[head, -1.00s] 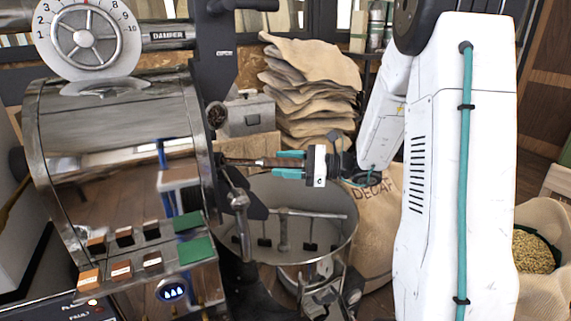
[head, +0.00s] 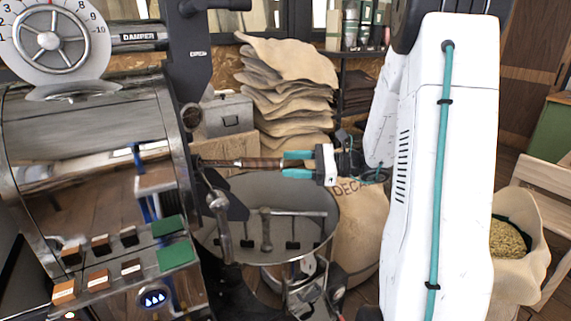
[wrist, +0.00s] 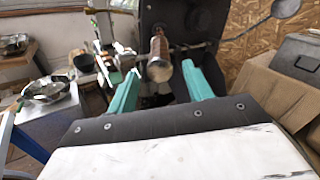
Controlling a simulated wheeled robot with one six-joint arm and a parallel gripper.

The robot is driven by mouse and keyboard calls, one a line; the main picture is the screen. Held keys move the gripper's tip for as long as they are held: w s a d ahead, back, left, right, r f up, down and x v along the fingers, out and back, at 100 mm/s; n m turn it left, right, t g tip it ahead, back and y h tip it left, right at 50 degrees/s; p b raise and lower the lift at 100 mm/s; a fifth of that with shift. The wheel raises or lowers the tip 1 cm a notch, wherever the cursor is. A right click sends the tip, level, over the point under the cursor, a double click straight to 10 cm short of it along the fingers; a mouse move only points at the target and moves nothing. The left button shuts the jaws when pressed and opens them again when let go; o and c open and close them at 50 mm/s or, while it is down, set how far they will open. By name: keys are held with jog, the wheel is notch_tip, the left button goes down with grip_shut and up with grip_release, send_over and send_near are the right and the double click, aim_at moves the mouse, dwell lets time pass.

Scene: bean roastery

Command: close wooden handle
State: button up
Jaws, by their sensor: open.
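The wooden handle (head: 258,163) is a brown, roughly horizontal grip on a metal rod at the front of the roaster drum (head: 100,150). In the wrist view the handle (wrist: 160,68) points toward me, its round pale end between and apart from the two teal fingers. My gripper (head: 284,164) is open, with its fingertips around or just off the handle's free end; I cannot tell how far they overlap it. It also shows in the wrist view (wrist: 150,62), fingers wide apart and empty. The rod's inner end is hidden by the roaster front.
A round cooling tray (head: 325,222) lies below the gripper. A metal lever (head: 219,215) hangs beside the drum. Stacked sacks (head: 285,85) and a grey box (head: 228,115) stand behind. A DECAF sack (head: 362,230) is to the right.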

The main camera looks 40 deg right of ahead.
jog(key=shift+c, duration=1.2)
jog(key=d, duration=0.1)
jog(key=s+d+t, duration=0.1)
jog(key=d, duration=0.1)
jog(key=shift+f+m+h, duration=0.15)
jog(key=shift+m+h, duration=0.25)
grip_shut()
jog(key=s+d+m+g, duration=0.1)
jog(key=s+d+m, duration=0.1)
jog(key=s+d, duration=0.6)
jog(key=x, duration=1.4)
jog(key=shift+r+y, duration=0.4)
jog(key=shift+r, duration=0.1)
